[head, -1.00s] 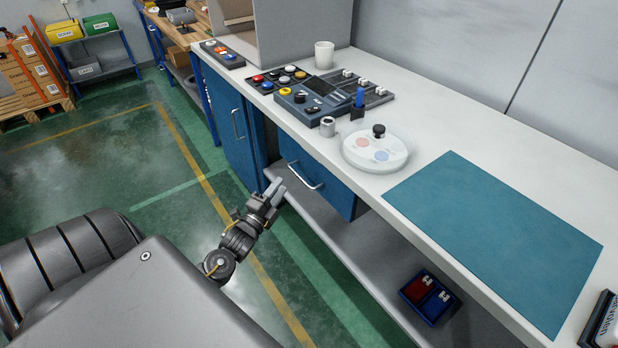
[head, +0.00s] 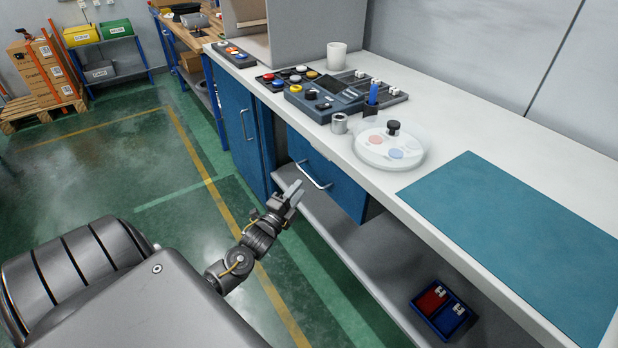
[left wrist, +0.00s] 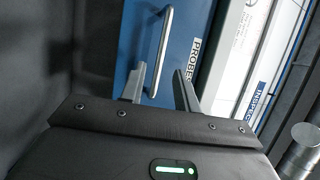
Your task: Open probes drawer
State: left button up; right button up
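The probes drawer (head: 340,190) is the blue front under the workbench, with a silver bar handle (head: 315,176). It looks shut in the head view. In the left wrist view, its blue front (left wrist: 182,42) carries a white "PROBES" label (left wrist: 195,55), and its handle (left wrist: 161,50) runs nearly upright in the picture. My left gripper (head: 294,190) is just left of and slightly below the handle in the head view. In the left wrist view its two fingers (left wrist: 158,86) are apart, with the handle's lower end between them. I cannot tell whether they touch it. My right gripper is out of view.
A blue cabinet door (head: 238,130) stands left of the drawer. The workbench top (head: 455,125) holds a control panel, a white mug (head: 336,56) and a round clear container (head: 390,145). A lower shelf (head: 375,258) bears a red and blue tray (head: 427,312). Open floor lies to the left.

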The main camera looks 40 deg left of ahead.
aim_at(309, 177)
pick_arm(q)
jog(key=w, duration=0.4)
jog(key=w+r, duration=0.1)
jog(key=w, duration=0.1)
jog(key=shift+w+a+r, duration=0.1)
jog(key=shift+w+a, duration=0.25)
grip_shut()
